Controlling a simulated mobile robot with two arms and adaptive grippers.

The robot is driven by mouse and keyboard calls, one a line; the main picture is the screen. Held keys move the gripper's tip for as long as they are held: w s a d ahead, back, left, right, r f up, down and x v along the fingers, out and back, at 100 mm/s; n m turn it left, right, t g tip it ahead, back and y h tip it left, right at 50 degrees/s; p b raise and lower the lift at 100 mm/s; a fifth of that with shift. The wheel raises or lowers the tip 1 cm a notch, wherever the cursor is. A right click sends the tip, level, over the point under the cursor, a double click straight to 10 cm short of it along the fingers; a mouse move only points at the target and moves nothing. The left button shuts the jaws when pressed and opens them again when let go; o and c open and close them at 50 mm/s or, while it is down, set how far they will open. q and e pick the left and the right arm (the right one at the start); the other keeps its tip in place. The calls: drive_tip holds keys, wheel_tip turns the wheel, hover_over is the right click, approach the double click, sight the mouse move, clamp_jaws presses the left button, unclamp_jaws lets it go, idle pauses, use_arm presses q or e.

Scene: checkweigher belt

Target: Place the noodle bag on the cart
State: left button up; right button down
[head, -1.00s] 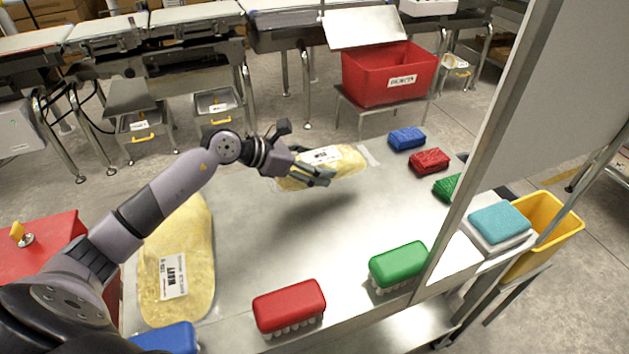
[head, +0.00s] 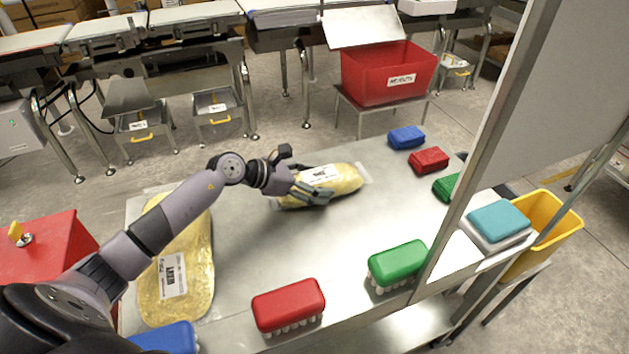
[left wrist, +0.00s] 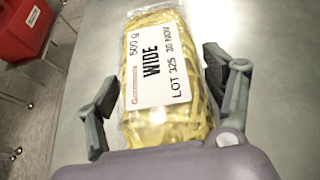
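The noodle bag (head: 340,182), clear with yellow noodles and a white label, lies on its side on the bare metal top of the cart (head: 255,240), toward its far edge. In the left wrist view the bag (left wrist: 165,125) shows a label reading "WIDE", 500 g. My left gripper (head: 312,188) is at the bag's left end, low over the top. Its fingers (left wrist: 160,75) stand spread on either side of the bag, with a small gap visible on the left side. My right gripper is not in view.
A larger yellow bag (head: 200,270) lies at the top's left. Red (head: 288,306) and green (head: 398,262) brushes line the near edge; blue (head: 406,137) and red (head: 429,160) ones the far right. A red bin (head: 385,75) stands beyond. A post (head: 490,150) rises at right.

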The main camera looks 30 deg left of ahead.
use_arm(q)
drive_tip(key=o, duration=0.3)
drive_tip(key=shift+o, duration=0.2)
drive_tip(key=shift+r, duration=0.2)
drive_tip(key=shift+s+a, duration=0.2)
drive_tip(key=b+v, duration=0.1)
drive_tip(key=v, duration=0.9)
drive_tip(key=shift+s+a, duration=0.1)
drive_tip(key=shift+s, duration=0.15)
drive_tip(key=shift+s+a+r, duration=0.25)
drive_tip(key=shift+s+r, duration=0.05)
drive_tip(key=shift+r, duration=0.1)
